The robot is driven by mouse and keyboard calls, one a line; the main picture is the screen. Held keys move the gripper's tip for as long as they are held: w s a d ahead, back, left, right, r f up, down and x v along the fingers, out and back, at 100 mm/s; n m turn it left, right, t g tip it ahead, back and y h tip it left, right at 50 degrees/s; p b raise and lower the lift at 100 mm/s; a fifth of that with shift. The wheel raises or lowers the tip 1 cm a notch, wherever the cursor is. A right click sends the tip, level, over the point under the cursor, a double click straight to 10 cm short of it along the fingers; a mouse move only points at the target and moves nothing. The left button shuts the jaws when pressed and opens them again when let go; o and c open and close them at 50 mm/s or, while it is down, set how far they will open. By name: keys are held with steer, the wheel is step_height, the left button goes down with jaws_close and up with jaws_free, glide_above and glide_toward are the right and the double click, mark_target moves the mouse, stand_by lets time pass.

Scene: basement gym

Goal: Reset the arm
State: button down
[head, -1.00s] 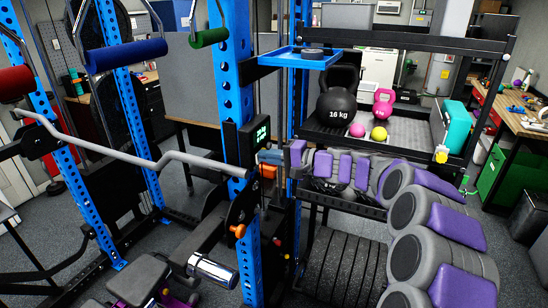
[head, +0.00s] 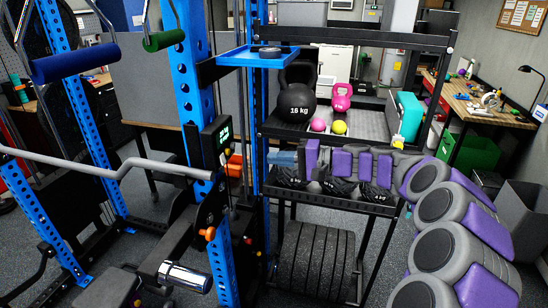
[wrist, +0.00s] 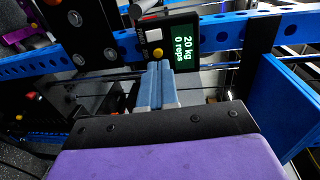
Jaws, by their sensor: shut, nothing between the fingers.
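My gripper (head: 284,158) shows in the middle of the head view, at the end of my purple and grey arm, which reaches in from the right. In the wrist view my gripper's blue-grey fingers (wrist: 156,88) lie side by side, shut, with nothing between them. They point toward the blue rack upright and a small black display box (head: 216,143). In the wrist view the display (wrist: 187,42) reads 20 kg and 0 reps, just beyond the fingertips. I cannot tell whether the fingertips touch anything.
A blue tray (head: 228,58) with a dark disc sits above my gripper. A shelf rack (head: 372,125) behind my arm holds a black kettlebell (head: 296,103), a pink kettlebell and two small balls. A grey bar (head: 110,167) crosses at left. A workbench (head: 480,100) stands at right.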

steer(key=s+a+f+n+g+h, duration=0.2)
steer(key=s+a+f+g+h, duration=0.15)
steer(key=s, duration=0.85)
steer(key=s+a+f+n+g+h, duration=0.25)
steer(key=s+a, duration=0.25)
steer(key=s, duration=0.7)
steer(key=s+d+f+h, duration=0.4)
steer(key=s+d, duration=0.4)
steer(key=s, duration=0.3)
steer(key=s+d+f+g+h, duration=0.1)
steer(key=s+d+f+h, duration=0.4)
steer(key=s+d, duration=0.3)
steer(key=s, duration=0.3)
steer(key=shift+d+g+h, duration=0.3)
steer(key=shift+h, duration=0.1)
steer(key=shift+s+d+m, duration=0.1)
steer(key=shift+d+m, duration=0.15)
steer(key=shift+a, duration=0.15)
